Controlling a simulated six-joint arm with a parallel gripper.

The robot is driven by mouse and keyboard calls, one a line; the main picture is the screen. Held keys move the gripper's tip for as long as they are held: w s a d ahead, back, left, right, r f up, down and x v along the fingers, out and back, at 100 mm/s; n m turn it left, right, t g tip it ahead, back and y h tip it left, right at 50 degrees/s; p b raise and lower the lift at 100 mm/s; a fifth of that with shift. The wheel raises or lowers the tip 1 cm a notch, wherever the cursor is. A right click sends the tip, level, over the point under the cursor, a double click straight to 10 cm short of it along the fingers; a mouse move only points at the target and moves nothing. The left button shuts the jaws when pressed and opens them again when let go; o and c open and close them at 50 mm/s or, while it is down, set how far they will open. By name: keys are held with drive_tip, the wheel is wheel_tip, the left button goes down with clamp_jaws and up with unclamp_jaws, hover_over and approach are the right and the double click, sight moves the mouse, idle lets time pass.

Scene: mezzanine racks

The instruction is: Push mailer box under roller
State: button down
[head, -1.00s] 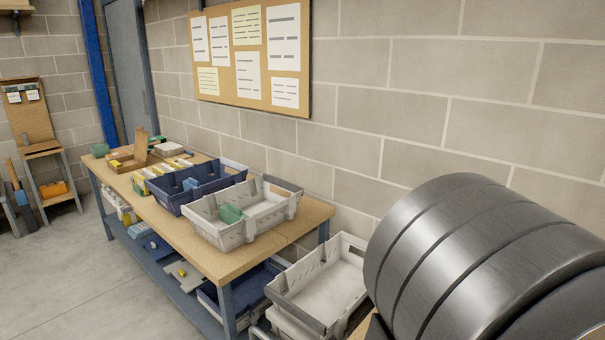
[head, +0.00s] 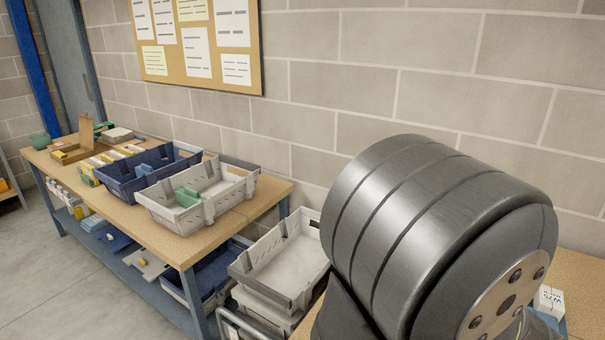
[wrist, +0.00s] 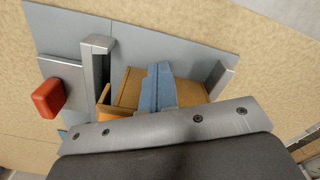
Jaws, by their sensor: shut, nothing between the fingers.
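The brown cardboard mailer box (wrist: 130,88) shows in the wrist view between two grey metal uprights on a blue-grey base plate (wrist: 62,32). My gripper (wrist: 159,68) is shut and empty, its blue-grey fingers in front of the box and covering its middle. I cannot tell whether they touch it. The near side of the box is hidden behind a grey bar with screws and a dark body. I cannot make out the roller. The head view shows neither the box nor the gripper.
A red block (wrist: 48,98) sits by the left upright (wrist: 97,70); the right upright (wrist: 220,78) stands opposite. In the head view, a grey tote (head: 285,262) stands low beside my arm. A workbench (head: 195,243) with trays is at left, along a block wall.

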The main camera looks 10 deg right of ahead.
drive_tip(key=shift+w+d, duration=0.15)
drive_tip(key=shift+w+d, duration=0.3)
idle(0.3)
drive_tip(key=shift+w+d, duration=0.1)
idle(0.3)
drive_tip(key=shift+w+d, duration=0.3)
drive_tip(key=shift+d, duration=0.05)
drive_tip(key=shift+w+d, duration=0.1)
drive_tip(key=shift+w, duration=0.05)
drive_tip(key=shift+w+d, duration=0.3)
drive_tip(key=shift+w+d, duration=0.1)
idle(0.6)
drive_tip(key=shift+w+d, duration=0.3)
drive_tip(key=shift+d, duration=0.05)
drive_tip(key=shift+w+d, duration=0.1)
drive_tip(key=shift+w, duration=0.05)
